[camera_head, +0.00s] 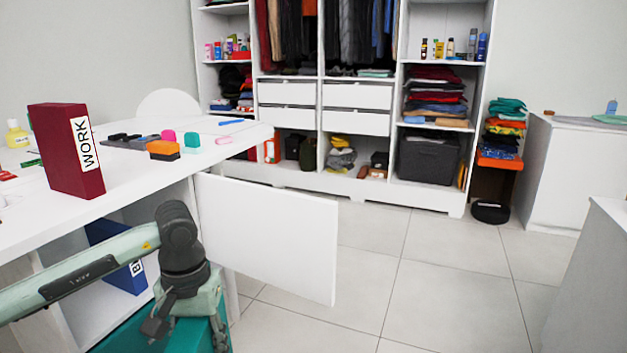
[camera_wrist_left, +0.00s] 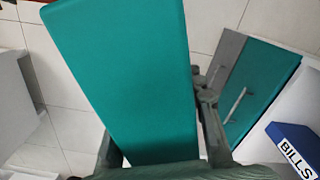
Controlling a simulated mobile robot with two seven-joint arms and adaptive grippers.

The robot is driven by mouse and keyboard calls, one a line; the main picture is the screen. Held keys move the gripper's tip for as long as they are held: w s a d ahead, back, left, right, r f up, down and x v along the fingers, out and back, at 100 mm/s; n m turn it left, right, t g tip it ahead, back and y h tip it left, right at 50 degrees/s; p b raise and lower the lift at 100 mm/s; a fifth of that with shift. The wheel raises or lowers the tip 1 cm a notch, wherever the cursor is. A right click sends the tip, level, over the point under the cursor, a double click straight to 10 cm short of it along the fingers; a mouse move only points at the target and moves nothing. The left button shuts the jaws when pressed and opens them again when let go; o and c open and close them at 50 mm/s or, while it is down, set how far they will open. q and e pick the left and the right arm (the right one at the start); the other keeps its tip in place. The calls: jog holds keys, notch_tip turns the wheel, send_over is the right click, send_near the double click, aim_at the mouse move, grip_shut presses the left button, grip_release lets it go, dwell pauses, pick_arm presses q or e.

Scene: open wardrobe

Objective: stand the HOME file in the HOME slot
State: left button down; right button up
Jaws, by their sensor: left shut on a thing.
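My left gripper (camera_head: 188,316) is in front of the open desk cabinet, pointing down. It is shut on a teal file (camera_wrist_left: 130,80), which fills the middle of the left wrist view, between the fingers. In the head view the teal file (camera_head: 196,338) shows below the gripper, cut off by the bottom edge. No label shows on it, so I cannot read HOME. A blue file (camera_head: 125,270) stands inside the cabinet; its label reads BILLS in the left wrist view (camera_wrist_left: 290,150). I cannot make out a slot marked HOME. My right gripper is not in view.
A dark red WORK file (camera_head: 62,150) stands on the white desk (camera_head: 120,192). The white cabinet door (camera_head: 270,235) is swung open to the right of my gripper. A wardrobe (camera_head: 360,180) stands at the back. The tiled floor (camera_head: 440,280) on the right is clear.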

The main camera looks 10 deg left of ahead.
pick_arm(q)
jog(key=shift+m, duration=0.7)
jog(key=d, duration=0.1)
jog(key=d+r, duration=0.1)
jog(key=w+d+r, duration=0.1)
jog(key=d, duration=0.1)
jog(key=shift+w+r, duration=0.1)
